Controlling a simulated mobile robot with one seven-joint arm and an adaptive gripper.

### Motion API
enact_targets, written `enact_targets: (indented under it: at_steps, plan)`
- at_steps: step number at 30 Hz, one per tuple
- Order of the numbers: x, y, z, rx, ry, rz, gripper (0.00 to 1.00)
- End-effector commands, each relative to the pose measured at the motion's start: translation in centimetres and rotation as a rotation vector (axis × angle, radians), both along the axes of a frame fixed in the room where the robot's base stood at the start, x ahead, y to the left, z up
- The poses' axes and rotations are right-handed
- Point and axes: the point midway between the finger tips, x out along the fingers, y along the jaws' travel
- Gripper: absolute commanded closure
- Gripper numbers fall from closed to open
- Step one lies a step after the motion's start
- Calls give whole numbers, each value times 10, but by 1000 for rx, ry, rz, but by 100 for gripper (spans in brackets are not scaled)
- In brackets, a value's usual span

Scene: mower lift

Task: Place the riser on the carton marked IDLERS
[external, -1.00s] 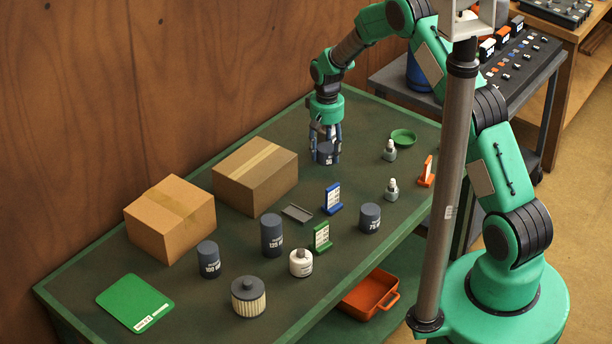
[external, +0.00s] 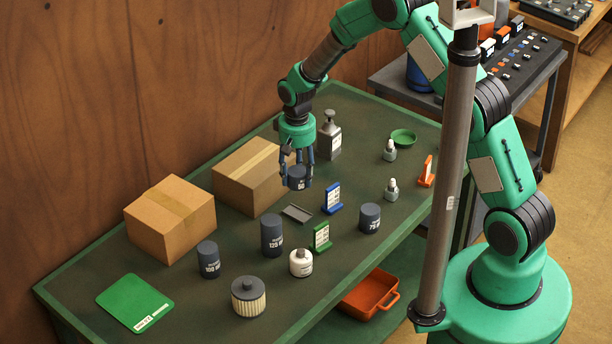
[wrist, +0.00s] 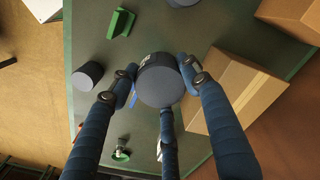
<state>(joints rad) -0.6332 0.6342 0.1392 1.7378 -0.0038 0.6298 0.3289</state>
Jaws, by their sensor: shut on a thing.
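My gripper (external: 297,172) is shut on a short dark blue-grey riser (external: 298,182) and holds it upright, seemingly above the bench. The riser's round top (wrist: 160,84) shows between my fingers in the wrist view. Just left of the gripper is a brown carton (external: 240,187), and it also shows right of the riser in the wrist view (wrist: 240,88). A second carton (external: 170,220) stands farther left. No IDLERS marking can be read on either carton. Other dark risers stand on the bench: a tall one (external: 271,236), one at left (external: 208,260) and one at right (external: 370,218).
Near the gripper are a grey tray (external: 297,213), a blue card stand (external: 333,198), a green card stand (external: 321,237) and a grey bottle (external: 329,137). A white jar (external: 301,263), a filter (external: 249,297) and a green board (external: 135,303) lie toward the front left.

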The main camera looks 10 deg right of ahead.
Motion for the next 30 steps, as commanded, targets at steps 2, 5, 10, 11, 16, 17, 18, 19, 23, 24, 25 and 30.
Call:
enact_targets:
  at_steps: [2,5,10,11,16,17,18,19,23,24,25,30]
  plan:
    - [1,0,0,0,0,0,83]
    - [3,2,0,0,-1,0,83]
    - [14,9,-2,0,0,0,83]
    - [17,12,-2,0,-1,0,83]
    - [36,24,-4,0,0,0,83]
    - [39,27,-5,0,0,0,83]
    - [44,30,-4,2,-2,0,83]
    - [48,33,-5,0,-1,0,83]
    - [62,43,-7,0,0,0,83]
    - [67,46,-7,2,-2,0,83]
    - [70,48,-8,0,-1,0,83]
    - [88,61,-10,0,-1,0,83]
